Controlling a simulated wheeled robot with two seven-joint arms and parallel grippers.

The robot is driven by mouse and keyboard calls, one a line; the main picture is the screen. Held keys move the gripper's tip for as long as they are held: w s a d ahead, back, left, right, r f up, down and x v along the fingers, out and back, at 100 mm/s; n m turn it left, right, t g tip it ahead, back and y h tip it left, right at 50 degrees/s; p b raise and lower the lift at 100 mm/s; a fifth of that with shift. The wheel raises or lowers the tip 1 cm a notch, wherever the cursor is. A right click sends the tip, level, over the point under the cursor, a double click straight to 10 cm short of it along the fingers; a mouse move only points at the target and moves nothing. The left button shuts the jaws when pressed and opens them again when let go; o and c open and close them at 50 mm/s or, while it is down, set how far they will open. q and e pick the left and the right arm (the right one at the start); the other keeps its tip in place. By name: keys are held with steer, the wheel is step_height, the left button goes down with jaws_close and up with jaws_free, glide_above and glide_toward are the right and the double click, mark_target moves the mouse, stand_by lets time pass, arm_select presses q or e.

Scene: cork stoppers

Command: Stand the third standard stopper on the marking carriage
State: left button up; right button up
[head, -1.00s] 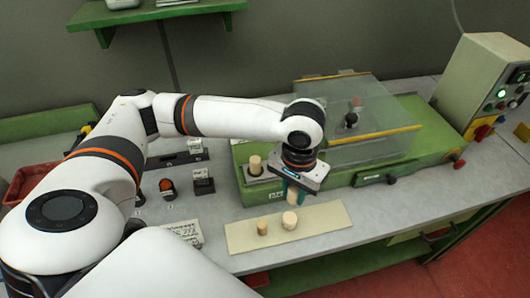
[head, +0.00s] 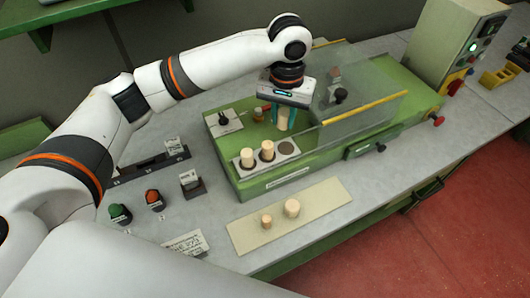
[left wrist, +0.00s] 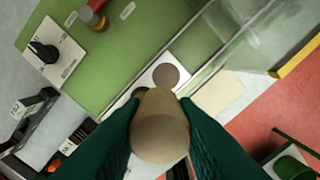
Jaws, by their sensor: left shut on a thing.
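My left gripper (head: 284,120) is shut on a pale cork stopper (head: 282,122) and holds it upright above the green machine, behind the marking carriage. In the left wrist view the stopper (left wrist: 160,128) sits between the dark green fingers. The marking carriage (head: 277,161) is a pale plate with round seats in a row. Two stoppers, one at the left (head: 247,158) and one in the middle (head: 267,151), stand on it. The right seat (head: 286,147) is empty; an empty seat (left wrist: 166,75) also shows in the left wrist view. My right gripper is not in view.
A beige mat (head: 315,203) in front holds a small stopper (head: 267,221) and a wider one (head: 292,208). A clear guard (head: 365,95) with yellow edges stands right of my gripper. A knob (head: 224,119) is on the machine's left. Buttons stand on the bench.

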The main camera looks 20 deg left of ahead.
arm_select(q)
steer(key=shift+w+d+r, duration=0.15)
steer(key=shift+w+d, duration=0.25)
steer(key=shift+w, duration=0.1)
steer(key=shift+w+d, duration=0.1)
steer(key=shift+w, duration=0.05)
steer(key=p, duration=0.1)
glide_above(286, 148)
step_height(286, 148, down, 6)
steer(key=shift+r, duration=0.2)
steer(key=shift+f, duration=0.3)
step_height(286, 148, down, 4)
steer(key=shift+r+p, duration=0.2)
steer(key=shift+p, duration=0.35)
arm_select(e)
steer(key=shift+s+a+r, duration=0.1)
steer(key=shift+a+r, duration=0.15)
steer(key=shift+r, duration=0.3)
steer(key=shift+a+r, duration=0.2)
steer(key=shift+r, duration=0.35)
arm_select(q)
steer(key=o, duration=0.9)
steer(key=shift+f, duration=0.1)
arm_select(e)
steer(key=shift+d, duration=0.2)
